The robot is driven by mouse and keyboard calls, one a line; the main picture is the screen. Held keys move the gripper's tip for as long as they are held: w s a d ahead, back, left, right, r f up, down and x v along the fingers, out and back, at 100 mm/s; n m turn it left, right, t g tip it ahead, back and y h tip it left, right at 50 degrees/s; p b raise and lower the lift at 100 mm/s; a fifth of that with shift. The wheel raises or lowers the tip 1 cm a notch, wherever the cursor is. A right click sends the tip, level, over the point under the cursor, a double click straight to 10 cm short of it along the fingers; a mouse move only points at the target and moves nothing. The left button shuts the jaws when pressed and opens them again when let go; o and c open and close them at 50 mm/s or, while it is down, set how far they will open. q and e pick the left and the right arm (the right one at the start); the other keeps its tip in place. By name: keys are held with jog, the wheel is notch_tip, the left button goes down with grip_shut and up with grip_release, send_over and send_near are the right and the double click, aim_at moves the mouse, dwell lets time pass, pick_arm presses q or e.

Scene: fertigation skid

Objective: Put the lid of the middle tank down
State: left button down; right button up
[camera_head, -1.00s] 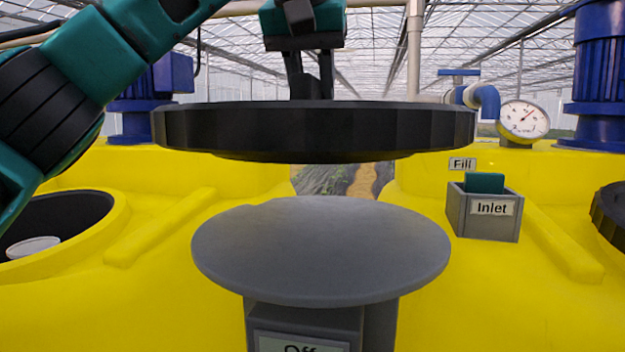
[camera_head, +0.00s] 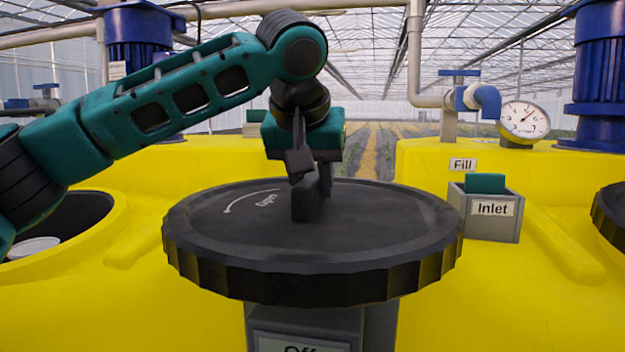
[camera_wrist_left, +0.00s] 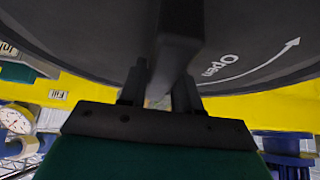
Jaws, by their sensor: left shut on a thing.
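The black round lid (camera_head: 390,225) with a ribbed rim and a raised bar handle lies roughly level over the grey stand (camera_head: 380,325) in the head view. It hides the stand's round top, so I cannot tell whether it touches it. My left gripper (camera_head: 311,185) is shut on the bar handle from above and behind. In the left wrist view, the fingers (camera_wrist_left: 160,92) straddle the handle, and the lid (camera_wrist_left: 80,35) fills the upper part with an "Open" arrow. The middle tank's opening is not visible. My right gripper is not in view.
At left is an open tank mouth (camera_head: 82,212) with a white object (camera_head: 32,247) inside. A grey "Inlet" box (camera_head: 490,225) stands right of the lid. Another black lid (camera_head: 612,215) is at the right edge.

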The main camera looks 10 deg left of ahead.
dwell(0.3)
pick_arm(q)
jog(key=c, duration=1.2)
grip_release()
jog(key=shift+f, duration=0.15)
jog(key=o, duration=0.4)
jog(key=v, duration=1.2)
jog(key=shift+s, duration=0.15)
